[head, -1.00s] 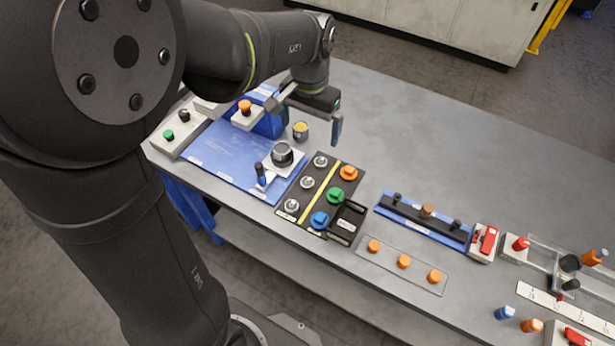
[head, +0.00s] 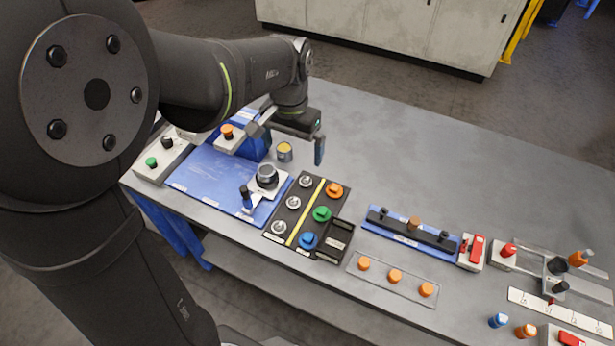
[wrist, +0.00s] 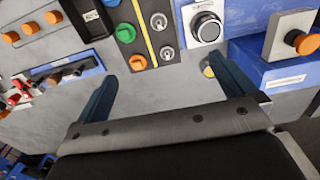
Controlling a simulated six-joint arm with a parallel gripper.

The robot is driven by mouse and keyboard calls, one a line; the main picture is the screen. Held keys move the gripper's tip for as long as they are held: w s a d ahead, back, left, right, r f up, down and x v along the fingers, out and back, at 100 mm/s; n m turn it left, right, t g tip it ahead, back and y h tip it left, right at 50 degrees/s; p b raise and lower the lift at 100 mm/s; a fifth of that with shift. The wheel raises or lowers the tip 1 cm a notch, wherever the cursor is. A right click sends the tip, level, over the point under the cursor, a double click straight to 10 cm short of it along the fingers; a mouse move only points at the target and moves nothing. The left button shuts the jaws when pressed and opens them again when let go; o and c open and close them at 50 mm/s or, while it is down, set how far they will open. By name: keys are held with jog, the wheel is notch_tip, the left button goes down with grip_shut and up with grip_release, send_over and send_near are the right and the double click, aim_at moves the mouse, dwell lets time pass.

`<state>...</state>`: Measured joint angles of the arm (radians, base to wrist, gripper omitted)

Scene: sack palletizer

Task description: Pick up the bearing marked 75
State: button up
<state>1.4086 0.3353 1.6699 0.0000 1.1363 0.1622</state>
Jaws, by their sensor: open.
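No marking 75 is readable in either view, so I cannot tell which part is that bearing. Three small silver round parts, one of them the far silver part (head: 305,181), sit in a row on the black board (head: 325,192); two show in the wrist view, one being a silver part (wrist: 159,21). A larger dark and silver ring-shaped part (head: 267,174) stands on a white block on the blue plate (head: 205,178); it also shows in the wrist view (wrist: 206,27). My gripper (head: 292,138) is open and empty above the bench, behind the blue plate and black board.
Orange, green (head: 322,214) and blue knobs sit beside the yellow stripe. A small yellow-topped cup (head: 285,152) stands near my gripper. A blue stand with an orange button (head: 228,131) is at left. A blue rail (head: 410,232) lies right.

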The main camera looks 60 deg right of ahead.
jog(key=shift+c, duration=0.4)
jog(key=c, duration=1.2)
jog(key=m, duration=0.3)
send_over(306, 181)
jog(key=f, duration=1.2)
jog(key=shift+w+a+f, duration=0.2)
jog(key=shift+s+d+f, duration=0.1)
jog(key=shift+f, duration=1.5)
jog(key=shift+s+d+f, duration=0.1)
jog(key=shift+f, duration=1.45)
